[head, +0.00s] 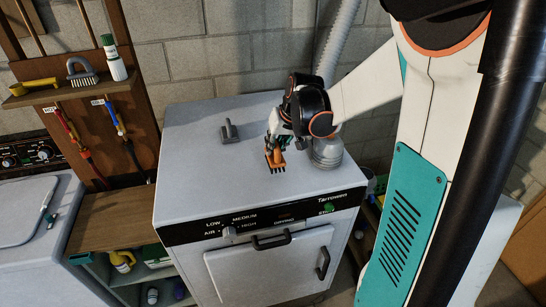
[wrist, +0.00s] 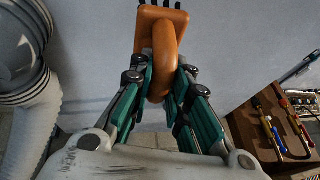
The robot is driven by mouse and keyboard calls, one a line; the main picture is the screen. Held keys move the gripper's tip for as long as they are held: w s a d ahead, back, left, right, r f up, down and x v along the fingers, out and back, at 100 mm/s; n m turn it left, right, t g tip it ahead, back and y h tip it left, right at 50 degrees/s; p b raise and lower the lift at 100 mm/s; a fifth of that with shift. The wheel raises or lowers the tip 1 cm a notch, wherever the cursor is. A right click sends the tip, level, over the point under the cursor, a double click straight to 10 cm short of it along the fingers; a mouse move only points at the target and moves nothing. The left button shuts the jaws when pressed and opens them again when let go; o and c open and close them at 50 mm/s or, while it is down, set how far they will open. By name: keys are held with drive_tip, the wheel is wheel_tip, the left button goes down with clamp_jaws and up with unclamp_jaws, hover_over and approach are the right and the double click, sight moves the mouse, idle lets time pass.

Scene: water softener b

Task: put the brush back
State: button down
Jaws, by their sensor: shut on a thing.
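An orange brush (head: 276,157) with dark bristles is in my gripper (head: 276,137), over the top of the white dryer (head: 190,170). In the wrist view, the green-padded fingers of my gripper (wrist: 160,95) are shut on the looped handle of the orange brush (wrist: 158,45). Its bristles point away from my gripper. I cannot tell whether the brush touches the dryer top. A grey-handled brush (head: 81,72) sits on the wooden shelf (head: 60,92) at the upper left.
A yellow-handled tool (head: 33,87) and a white bottle with a green cap (head: 114,58) share the shelf. A small grey object (head: 229,132) stands on the dryer. A ribbed duct (head: 328,152) rises behind my gripper. A lower wooden counter (head: 110,220) lies left of the dryer.

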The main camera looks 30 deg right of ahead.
sight(274, 154)
drive_tip(key=f+b, duration=0.2)
drive_tip(key=f, duration=0.2)
drive_tip(key=shift+w, duration=0.2)
drive_tip(key=shift+s+r, duration=0.15)
drive_tip(key=shift+s, duration=0.05)
drive_tip(key=shift+w+f, duration=0.1)
drive_tip(key=shift+f, duration=0.15)
drive_tip(key=c, duration=1.6)
unclamp_jaws()
drive_tip(key=shift+o, duration=0.4)
drive_tip(key=shift+r, duration=0.1)
drive_tip(key=shift+r, duration=0.1)
drive_tip(key=shift+r, duration=0.35)
drive_tip(key=p+v, duration=0.8)
drive_tip(key=v, duration=0.3)
drive_tip(key=shift+s+r, duration=0.15)
drive_tip(key=shift+s, duration=0.1)
drive_tip(key=shift+d, duration=0.1)
